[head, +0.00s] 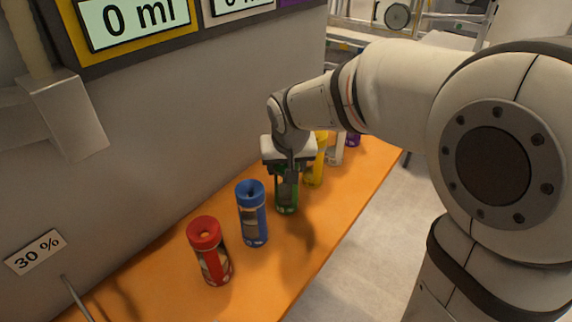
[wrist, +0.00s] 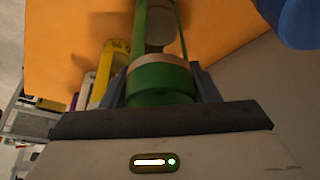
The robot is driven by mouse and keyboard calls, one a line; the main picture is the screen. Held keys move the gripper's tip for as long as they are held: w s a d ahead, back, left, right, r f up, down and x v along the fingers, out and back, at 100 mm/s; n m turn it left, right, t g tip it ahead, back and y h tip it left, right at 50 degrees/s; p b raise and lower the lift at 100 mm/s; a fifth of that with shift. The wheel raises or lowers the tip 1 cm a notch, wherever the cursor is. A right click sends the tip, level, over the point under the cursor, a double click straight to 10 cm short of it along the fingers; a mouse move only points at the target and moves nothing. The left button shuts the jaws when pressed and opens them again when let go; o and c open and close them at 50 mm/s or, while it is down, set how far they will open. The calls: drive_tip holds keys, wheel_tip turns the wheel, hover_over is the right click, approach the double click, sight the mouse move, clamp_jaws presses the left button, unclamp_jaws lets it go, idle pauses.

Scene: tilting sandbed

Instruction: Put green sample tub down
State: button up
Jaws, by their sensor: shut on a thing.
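The green sample tub (head: 287,196) stands upright in line with the other tubs, at or very near the orange surface (head: 340,208). My gripper (head: 288,172) is above it, with its fingers shut around its upper part. In the wrist view the green tub (wrist: 160,82) sits between the two fingers of my gripper (wrist: 162,88). Its top is hidden by my gripper in the head view. I cannot tell for certain whether its base touches the surface.
A blue tub (head: 253,222) and a red tub (head: 209,255) stand at the near left. Yellow (head: 314,172), white (head: 336,154) and purple (head: 353,139) tubs stand behind. A grey wall (head: 170,150) with displays borders the surface; its front edge drops to the floor.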

drive_tip(key=o, duration=1.5)
drive_tip(key=shift+f, duration=0.1)
drive_tip(key=shift+o, duration=0.2)
drive_tip(key=a+v, duration=0.1)
drive_tip(key=v, duration=1.1)
drive_tip(key=s+d+f, duration=0.5)
drive_tip(key=s+d, duration=0.2)
drive_tip(key=s+d+f+m+g, duration=0.1)
drive_tip(key=s+d+f, duration=0.4)
drive_tip(key=s+d, duration=0.2)
drive_tip(key=shift+s+d+f+g+h, duration=0.3)
drive_tip(key=shift+s+d+f, duration=0.1)
drive_tip(key=shift+s, duration=0.2)
